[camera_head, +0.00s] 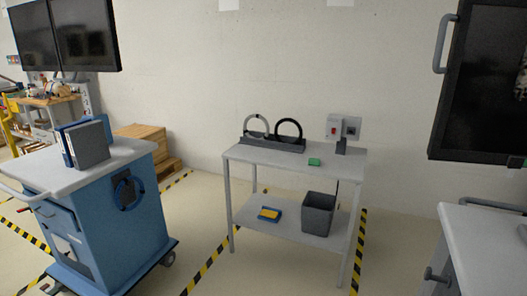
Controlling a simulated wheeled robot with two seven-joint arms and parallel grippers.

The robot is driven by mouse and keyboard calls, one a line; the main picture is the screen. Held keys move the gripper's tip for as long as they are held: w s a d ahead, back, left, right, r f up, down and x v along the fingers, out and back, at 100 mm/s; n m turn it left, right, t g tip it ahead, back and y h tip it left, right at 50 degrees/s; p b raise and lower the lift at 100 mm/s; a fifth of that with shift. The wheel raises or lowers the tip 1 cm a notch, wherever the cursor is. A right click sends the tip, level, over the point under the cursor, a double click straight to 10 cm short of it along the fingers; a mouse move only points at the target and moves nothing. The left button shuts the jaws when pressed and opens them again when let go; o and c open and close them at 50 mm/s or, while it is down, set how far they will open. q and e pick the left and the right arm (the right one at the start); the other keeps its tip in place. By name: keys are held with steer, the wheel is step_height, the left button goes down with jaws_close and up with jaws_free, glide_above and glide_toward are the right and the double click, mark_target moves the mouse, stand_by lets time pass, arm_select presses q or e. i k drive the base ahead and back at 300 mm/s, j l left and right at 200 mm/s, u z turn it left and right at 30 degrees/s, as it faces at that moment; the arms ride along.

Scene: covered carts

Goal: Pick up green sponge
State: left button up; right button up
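A small green sponge (314,162) lies on the top shelf of the grey two-level cart (262,158) in the middle of the view. It sits right of the cart's centre, in front of a grey box-like device. Nothing covers it. Neither of my grippers shows in the head view.
On the cart's top stand a dark rack with two rings (273,143) and a grey device with a red switch (335,130). The lower shelf holds a grey bin (318,213) and a yellow-blue item (269,214). A blue cart (95,220) stands left, a white-topped cabinet (490,245) right. Floor between is clear.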

mark_target(314, 162)
steer(key=i+j, duration=0.15)
steer(key=i, duration=0.2)
steer(key=i+j+z, duration=0.1)
steer(key=i, duration=0.3)
steer(key=i+j, duration=0.2)
steer(key=i, duration=0.15)
steer(key=i+l, duration=0.25)
steer(key=i, duration=0.3)
steer(key=i+l+z, duration=0.1)
steer(key=i+l, duration=0.15)
steer(key=i, duration=0.35)
steer(key=i+l+z, duration=0.1)
steer(key=i+l, duration=0.15)
steer(key=i, duration=0.35)
steer(key=i+l, duration=0.15)
steer(key=i, duration=0.4)
